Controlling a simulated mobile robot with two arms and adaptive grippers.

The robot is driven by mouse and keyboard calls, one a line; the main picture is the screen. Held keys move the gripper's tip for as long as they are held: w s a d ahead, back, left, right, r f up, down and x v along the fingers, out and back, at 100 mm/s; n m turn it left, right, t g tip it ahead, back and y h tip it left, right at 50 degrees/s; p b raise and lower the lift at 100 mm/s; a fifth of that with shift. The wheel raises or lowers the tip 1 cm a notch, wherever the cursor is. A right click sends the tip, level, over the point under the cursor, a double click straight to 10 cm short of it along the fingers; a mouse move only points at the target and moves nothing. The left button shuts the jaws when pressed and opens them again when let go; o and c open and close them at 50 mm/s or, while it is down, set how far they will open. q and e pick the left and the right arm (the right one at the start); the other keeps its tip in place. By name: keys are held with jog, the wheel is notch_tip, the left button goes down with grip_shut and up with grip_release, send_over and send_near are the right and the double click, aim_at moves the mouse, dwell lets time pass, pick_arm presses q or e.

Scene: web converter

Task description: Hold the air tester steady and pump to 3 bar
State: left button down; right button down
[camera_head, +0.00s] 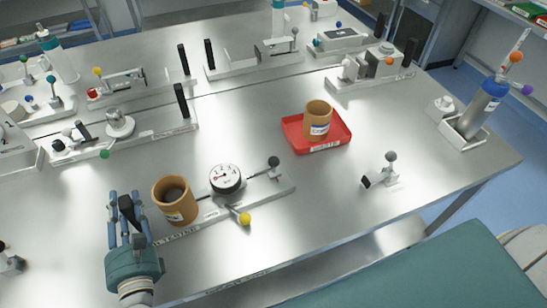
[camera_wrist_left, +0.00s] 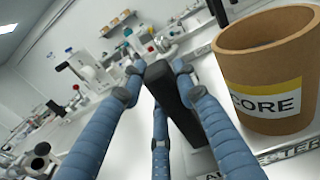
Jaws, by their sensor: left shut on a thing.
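The air tester (camera_head: 212,216) is a long low metal base near the front of the table. It carries a brown core (camera_head: 177,205) labelled CORE, a round white gauge (camera_head: 226,177), a lever with a dark knob (camera_head: 274,161) at its right end and a yellow ball (camera_head: 245,219) at its front. The gauge needle is too small to read. My left gripper (camera_head: 126,205) is shut on the upright black handle at the tester's left end. In the left wrist view the blue fingers close around this black handle (camera_wrist_left: 170,90), beside the core (camera_wrist_left: 265,70).
A red tray (camera_head: 323,150) holding another brown core (camera_head: 318,118) sits behind and right of the tester. A small dark-knobbed fixture (camera_head: 383,172) stands at the right. More fixtures and a blue bottle stand (camera_head: 482,106) are farther away. Bare table lies right of the tester.

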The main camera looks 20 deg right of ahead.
pick_arm(q)
jog(key=shift+r, duration=0.3)
jog(key=shift+w+f, duration=0.1)
jog(key=shift+f, duration=0.35)
jog(key=shift+s+f+b, duration=0.15)
jog(key=shift+s+b, duration=0.05)
jog(key=shift+b, duration=0.1)
